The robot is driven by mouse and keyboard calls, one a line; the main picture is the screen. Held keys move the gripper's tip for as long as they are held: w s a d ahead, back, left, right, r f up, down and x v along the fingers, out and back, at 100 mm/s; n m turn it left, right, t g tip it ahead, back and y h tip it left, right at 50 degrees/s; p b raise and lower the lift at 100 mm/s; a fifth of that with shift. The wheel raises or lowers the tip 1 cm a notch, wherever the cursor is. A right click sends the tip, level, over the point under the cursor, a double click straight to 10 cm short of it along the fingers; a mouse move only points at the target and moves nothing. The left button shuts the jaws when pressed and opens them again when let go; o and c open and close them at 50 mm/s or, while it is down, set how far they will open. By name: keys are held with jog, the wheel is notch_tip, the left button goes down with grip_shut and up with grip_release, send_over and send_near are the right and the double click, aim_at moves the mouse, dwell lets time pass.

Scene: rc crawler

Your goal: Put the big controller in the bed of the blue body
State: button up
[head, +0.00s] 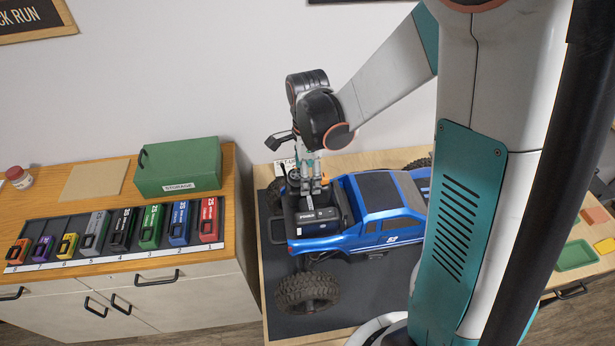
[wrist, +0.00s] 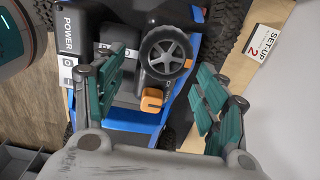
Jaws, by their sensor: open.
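The blue body (head: 385,222) is a pickup truck shell on big black tyres; its blue edge also shows in the wrist view (wrist: 135,117). A dark controller with a round spoked wheel (wrist: 165,53) and an orange part lies over the bed area, beside a dark box marked POWER (head: 318,216). My gripper (head: 312,185) points down over the rear of the truck. In the wrist view its green fingers (wrist: 165,72) are apart, one on each side of the controller. I cannot tell whether they touch it. The head view mostly hides the controller behind the gripper and box.
The truck stands on a dark mat (head: 350,308) on a wooden bench. A left cabinet holds a rack of several coloured numbered packs (head: 150,228) and a green storage box (head: 178,167). A green tray (head: 575,255) lies at right. A white set-up card (wrist: 264,40) stands beside the truck.

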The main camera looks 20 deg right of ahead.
notch_tip(320, 180, up, 9)
jog(key=p, duration=0.1)
jog(key=s+r+n+t, duration=0.3)
jog(key=s+n, duration=0.4)
jog(key=n, duration=0.3)
jog(key=s+r+n+t, duration=0.4)
jog(key=s+r+n, duration=0.2)
jog(key=n, duration=0.4)
jog(key=shift+s+r, duration=0.25)
jog(key=shift+s, duration=0.5)
jog(key=shift+f, duration=0.1)
notch_tip(320, 180, down, 14)
jog(key=b, duration=1.4)
jog(key=shift+f, duration=0.15)
